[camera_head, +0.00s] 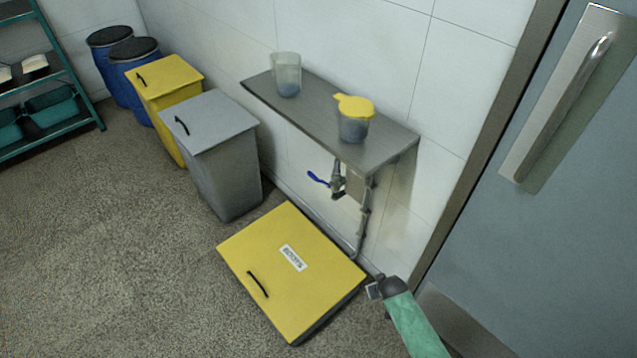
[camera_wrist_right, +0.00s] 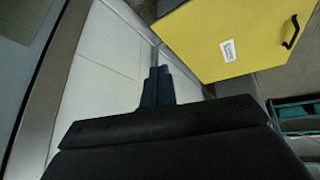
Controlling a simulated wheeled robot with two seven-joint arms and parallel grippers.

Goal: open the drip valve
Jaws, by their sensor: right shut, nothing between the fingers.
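In the head view the drip valve (camera_head: 338,180) is a small metal tap under the wall shelf, with a blue lever handle (camera_head: 318,179) sticking out to the left. My right gripper (camera_head: 374,291) comes in from the bottom right and is low down beside the right corner of the low yellow-lidded box, well below the valve and apart from it. In the right wrist view its dark fingers (camera_wrist_right: 158,85) are together with nothing between them. The valve cannot be made out in the wrist view. My left gripper is not in view.
The metal shelf (camera_head: 330,120) holds a clear beaker (camera_head: 288,78) and a yellow-lidded jug (camera_head: 354,125). Below lies the yellow-lidded box (camera_head: 280,255); a grey bin (camera_head: 215,150) stands to its left. A pipe (camera_head: 364,218) runs down the wall. A door (camera_head: 545,210) is at right. Floor at left is clear.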

